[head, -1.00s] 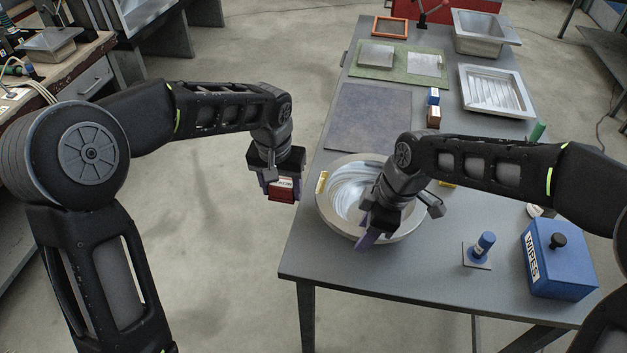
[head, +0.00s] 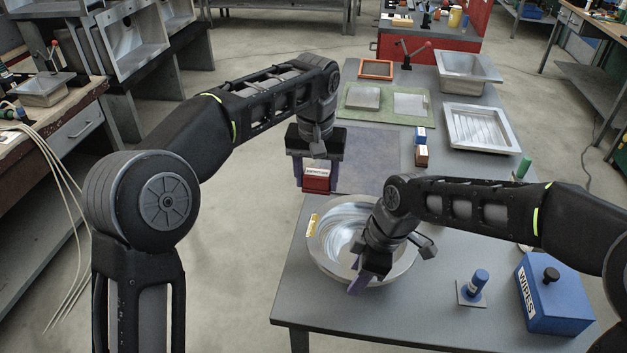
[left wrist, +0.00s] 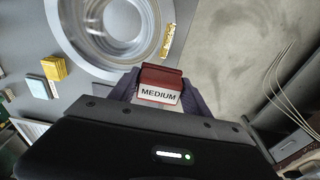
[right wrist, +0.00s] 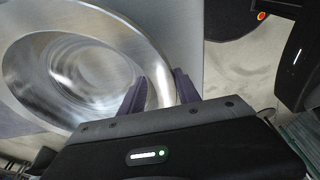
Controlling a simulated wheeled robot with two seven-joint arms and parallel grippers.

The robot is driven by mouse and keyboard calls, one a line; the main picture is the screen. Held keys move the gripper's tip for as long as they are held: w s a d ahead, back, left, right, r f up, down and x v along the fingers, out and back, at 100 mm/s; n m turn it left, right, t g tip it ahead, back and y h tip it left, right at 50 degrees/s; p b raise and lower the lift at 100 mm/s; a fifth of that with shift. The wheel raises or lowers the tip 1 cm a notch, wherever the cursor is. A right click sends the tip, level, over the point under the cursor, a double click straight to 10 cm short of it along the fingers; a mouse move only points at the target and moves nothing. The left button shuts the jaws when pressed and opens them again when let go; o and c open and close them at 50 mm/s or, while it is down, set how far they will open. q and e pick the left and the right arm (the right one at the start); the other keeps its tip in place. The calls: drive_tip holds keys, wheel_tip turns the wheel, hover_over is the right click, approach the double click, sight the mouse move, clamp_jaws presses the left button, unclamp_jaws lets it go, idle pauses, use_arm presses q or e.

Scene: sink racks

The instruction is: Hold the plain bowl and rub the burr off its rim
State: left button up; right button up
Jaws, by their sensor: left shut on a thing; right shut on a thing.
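The plain metal bowl (head: 320,258) is round with a wide rim and sits near the table's near-left corner. My left gripper (head: 317,172) is shut on a red block labelled MEDIUM (left wrist: 160,84), held above the bowl's far-left side, apart from the rim.
A blue WIPES box (head: 555,295) and a blue-handled tool on a plate (head: 476,286) stand to the right. A blue block (head: 420,136) and brown block (head: 421,156) stand behind the bowl. A dark mat (head: 372,160) and metal tray (head: 482,130) lie farther back.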

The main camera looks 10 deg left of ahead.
sight(317, 213)
use_arm(q)
drive_tip(key=shift+f, duration=3.5)
drive_tip(key=shift+s+f, duration=0.5)
drive_tip(key=shift+f, duration=0.1)
drive_tip(key=shift+c, duration=0.5)
drive_tip(key=shift+s+a, duration=0.1)
drive_tip(key=shift+s, duration=3.15)
drive_tip(key=shift+w, duration=3.55)
drive_tip(key=shift+w+r, duration=0.1)
drive_tip(key=shift+w, duration=0.15)
drive_tip(key=shift+r, duration=4)
use_arm(e)
drive_tip(key=shift+f, duration=0.1)
